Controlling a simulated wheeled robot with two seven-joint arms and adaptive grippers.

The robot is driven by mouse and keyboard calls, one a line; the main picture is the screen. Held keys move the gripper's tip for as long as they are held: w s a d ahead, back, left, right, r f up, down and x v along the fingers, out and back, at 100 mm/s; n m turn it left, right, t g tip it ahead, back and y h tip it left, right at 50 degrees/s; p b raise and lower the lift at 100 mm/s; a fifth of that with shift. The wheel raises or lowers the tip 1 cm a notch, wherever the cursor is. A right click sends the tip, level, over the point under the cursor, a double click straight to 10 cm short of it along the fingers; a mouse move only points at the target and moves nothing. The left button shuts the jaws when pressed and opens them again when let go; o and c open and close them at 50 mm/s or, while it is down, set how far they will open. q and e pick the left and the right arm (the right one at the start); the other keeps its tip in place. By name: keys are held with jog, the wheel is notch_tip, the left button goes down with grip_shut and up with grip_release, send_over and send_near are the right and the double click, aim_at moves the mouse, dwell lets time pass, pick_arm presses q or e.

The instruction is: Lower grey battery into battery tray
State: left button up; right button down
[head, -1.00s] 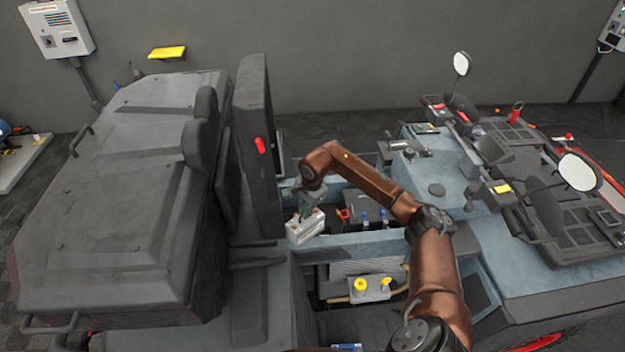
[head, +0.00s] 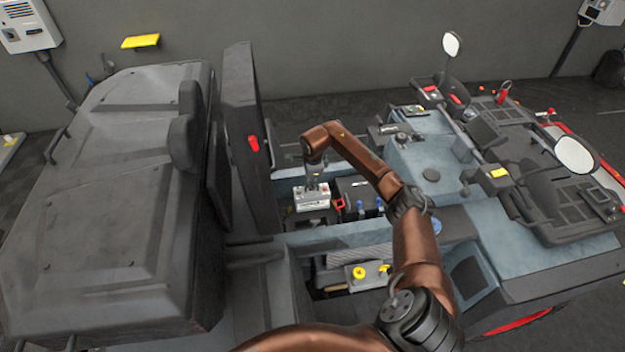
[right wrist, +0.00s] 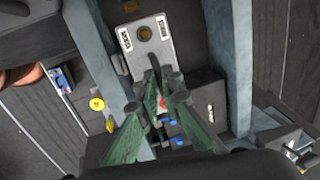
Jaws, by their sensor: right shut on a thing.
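The grey battery (head: 311,199) is a pale grey block with labels on its top. My right gripper (head: 316,184) is shut on it from above and holds it over the open bay, left of a black battery. In the right wrist view the grey battery (right wrist: 149,50) hangs at the fingertips of the gripper (right wrist: 158,85), roughly lined up between the bay's blue-grey walls. The battery tray is hidden below the battery and arm, and I cannot tell whether the battery touches it. My left gripper is out of view.
The black battery (head: 359,188) with blue caps and a red terminal piece stands close to the right. A blue-grey beam (head: 345,235) edges the bay in front. The upright dark panel (head: 250,140) rises at the left. Yellow caps (head: 359,272) sit nearer me.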

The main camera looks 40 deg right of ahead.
notch_tip(320, 180, down, 12)
jog(key=b, duration=0.8)
jog(key=shift+f+b, duration=1)
jog(key=shift+f, duration=0.4)
jog(key=shift+b, duration=0.3)
jog(key=shift+f, duration=0.2)
jog(key=shift+f+b, duration=0.3)
jog(key=shift+b, duration=0.15)
jog(key=shift+f, duration=0.2)
jog(key=shift+f+b, duration=0.2)
jog(key=shift+b, duration=0.15)
jog(key=shift+f, duration=0.15)
dwell(0.5)
